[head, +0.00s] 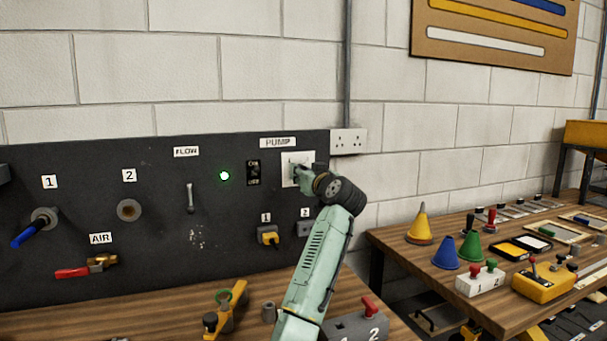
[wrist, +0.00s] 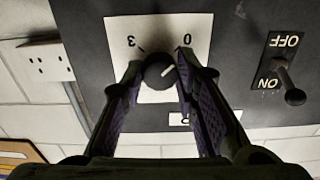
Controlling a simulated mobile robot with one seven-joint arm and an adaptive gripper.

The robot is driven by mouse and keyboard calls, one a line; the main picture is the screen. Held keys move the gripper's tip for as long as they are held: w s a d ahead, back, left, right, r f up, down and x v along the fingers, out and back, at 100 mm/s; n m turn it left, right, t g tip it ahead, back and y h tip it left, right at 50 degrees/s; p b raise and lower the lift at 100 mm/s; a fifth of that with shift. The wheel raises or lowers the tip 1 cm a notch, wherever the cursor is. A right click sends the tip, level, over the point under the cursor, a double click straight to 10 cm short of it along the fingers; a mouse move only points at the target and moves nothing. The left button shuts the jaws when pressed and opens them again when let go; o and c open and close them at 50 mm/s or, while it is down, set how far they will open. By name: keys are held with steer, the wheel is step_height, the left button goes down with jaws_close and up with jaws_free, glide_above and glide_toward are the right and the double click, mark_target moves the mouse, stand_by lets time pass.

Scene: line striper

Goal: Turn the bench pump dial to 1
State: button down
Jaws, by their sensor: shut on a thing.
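The pump dial (wrist: 158,74) is a dark round knob on a white plate (wrist: 200,28) under the PUMP label (head: 278,142). My gripper (wrist: 160,78) is shut on the dial, one finger on each side. The wrist view is upside down. The dial's white pointer mark slants up and to the right there, toward the side of the printed 0 (wrist: 187,40). A printed 3 (wrist: 131,41) is on the other side. I cannot make out a 1 or 2 on the plate. In the head view, my gripper (head: 302,173) covers the dial.
An ON/OFF switch (wrist: 290,93) stands beside the plate, and a green lamp (head: 224,176) is lit. A wall socket (head: 348,141) is close on the other side. The dark panel also holds a flow lever (head: 190,197) and a yellow plug (head: 268,236).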

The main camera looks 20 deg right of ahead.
steer(key=shift+m, duration=0.3)
steer(key=shift+a+r+m, duration=0.1)
steer(key=shift+m, duration=4.05)
steer(key=shift+a+r+m, duration=0.1)
steer(key=shift+m, duration=4.05)
steer(key=shift+d, duration=0.1)
steer(key=c, duration=1.2)
jaws_free()
steer(key=shift+c, duration=0.2)
steer(key=shift+f, duration=0.1)
